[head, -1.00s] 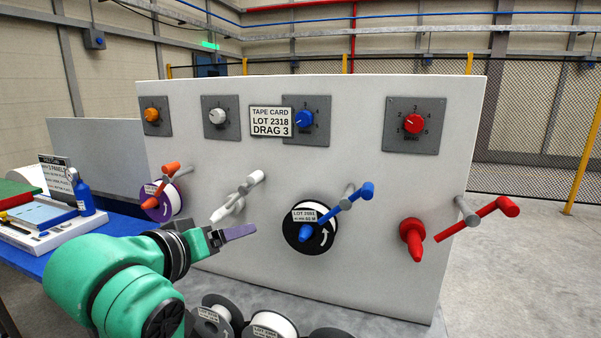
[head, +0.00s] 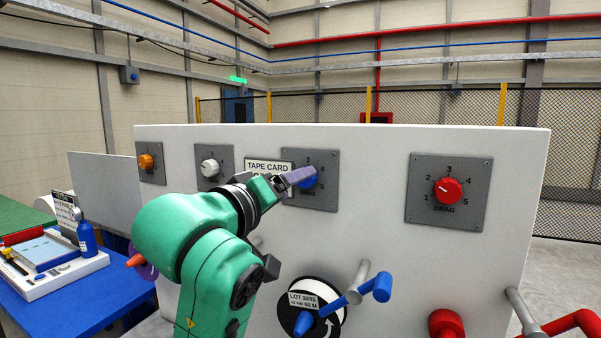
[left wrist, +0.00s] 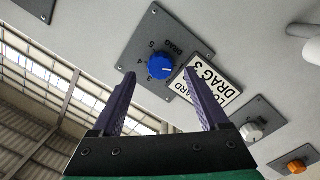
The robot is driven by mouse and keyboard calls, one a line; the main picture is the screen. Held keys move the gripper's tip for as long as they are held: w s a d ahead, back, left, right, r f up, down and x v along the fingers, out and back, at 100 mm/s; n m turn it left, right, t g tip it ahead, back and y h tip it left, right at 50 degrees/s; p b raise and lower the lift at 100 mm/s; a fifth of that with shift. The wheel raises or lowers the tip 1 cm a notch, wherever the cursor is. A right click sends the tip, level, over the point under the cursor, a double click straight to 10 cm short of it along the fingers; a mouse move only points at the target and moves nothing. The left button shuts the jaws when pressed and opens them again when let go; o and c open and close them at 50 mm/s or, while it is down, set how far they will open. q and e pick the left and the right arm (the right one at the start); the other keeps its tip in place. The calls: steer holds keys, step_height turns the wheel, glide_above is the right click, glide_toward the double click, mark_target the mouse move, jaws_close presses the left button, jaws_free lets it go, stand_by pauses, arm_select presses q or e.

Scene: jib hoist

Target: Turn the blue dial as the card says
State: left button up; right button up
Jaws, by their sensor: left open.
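The blue dial (head: 308,183) is on a grey square plate on the white panel, with numbers around it. My left gripper (head: 301,175) is in front of it and partly hides it. In the left wrist view the dial (left wrist: 160,66) shows beyond and between the two spread fingertips (left wrist: 159,74), with nothing gripped. I cannot tell whether the fingers touch it. Its white mark seems to lie on the side towards the card; the exact number is unclear. The card (head: 268,166) is half hidden by my arm; its DRAG 3 line reads in the left wrist view (left wrist: 213,80). My right gripper is out of view.
Orange (head: 146,161), white (head: 210,168) and red (head: 448,190) dials share the panel. Below, a blue crank (head: 377,287) and a reel (head: 328,291) stick out. A blue table (head: 50,305) with a tray stands at left.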

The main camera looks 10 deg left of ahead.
mark_target(308, 183)
arm_select(q)
steer(key=x, duration=0.3)
steer(key=shift+a+r+p, duration=0.1)
steer(key=shift+p, duration=0.2)
steer(key=shift+w, duration=0.1)
steer(key=shift+c, duration=0.9)
steer(key=shift+w, duration=0.1)
jaws_close()
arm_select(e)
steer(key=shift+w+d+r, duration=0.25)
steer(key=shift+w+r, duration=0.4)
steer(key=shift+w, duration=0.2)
